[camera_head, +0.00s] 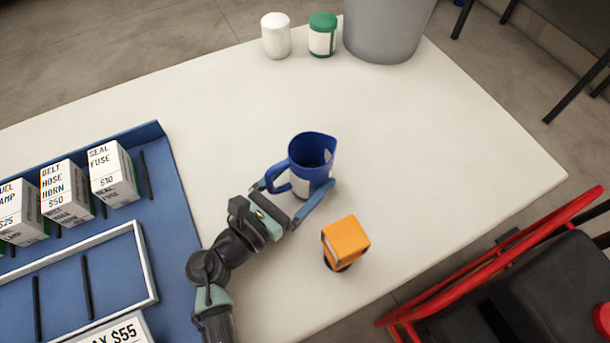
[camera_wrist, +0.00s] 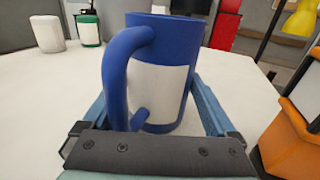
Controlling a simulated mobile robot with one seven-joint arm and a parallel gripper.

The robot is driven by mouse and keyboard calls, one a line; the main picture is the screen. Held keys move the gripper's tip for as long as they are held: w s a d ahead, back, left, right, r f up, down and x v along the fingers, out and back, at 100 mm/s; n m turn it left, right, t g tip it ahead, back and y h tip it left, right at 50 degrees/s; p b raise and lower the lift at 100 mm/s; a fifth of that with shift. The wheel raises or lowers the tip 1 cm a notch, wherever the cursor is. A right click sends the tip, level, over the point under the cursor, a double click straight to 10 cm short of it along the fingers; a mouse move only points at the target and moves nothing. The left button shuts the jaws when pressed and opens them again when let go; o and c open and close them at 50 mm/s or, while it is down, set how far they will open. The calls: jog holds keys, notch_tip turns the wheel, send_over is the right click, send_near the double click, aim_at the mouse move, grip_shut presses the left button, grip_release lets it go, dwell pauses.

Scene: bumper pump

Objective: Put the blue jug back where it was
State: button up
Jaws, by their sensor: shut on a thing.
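The blue jug (camera_head: 312,160) stands upright over the white table, right of the blue tray. Its handle faces left in the head view and towards me in the wrist view. The jug (camera_wrist: 178,55) fills the middle of the wrist view, with a blank white label on its side. My gripper (camera_head: 298,200) is shut on the jug, with one finger on each side of it. The gripper also shows in the wrist view (camera_wrist: 155,125). I cannot tell whether the jug's base touches the table.
An orange box (camera_head: 345,240) stands close by on the right. A blue tray (camera_head: 170,210) with price-labelled boxes lies left. A white jar (camera_head: 276,38), a green-lidded jar (camera_head: 322,36) and a grey bin (camera_head: 385,30) stand at the back. The table (camera_head: 440,140) is clear to the right.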

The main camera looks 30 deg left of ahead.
aim_at(297, 184)
jog(key=o, duration=1.3)
jog(key=shift+f, duration=0.2)
jog(key=shift+s+r, duration=0.1)
jog(key=shift+r, duration=0.1)
jog(key=v, duration=0.7)
jog(key=shift+s+a+p, duration=0.1)
jog(key=shift+s+p, duration=0.05)
jog(key=shift+p, duration=0.25)
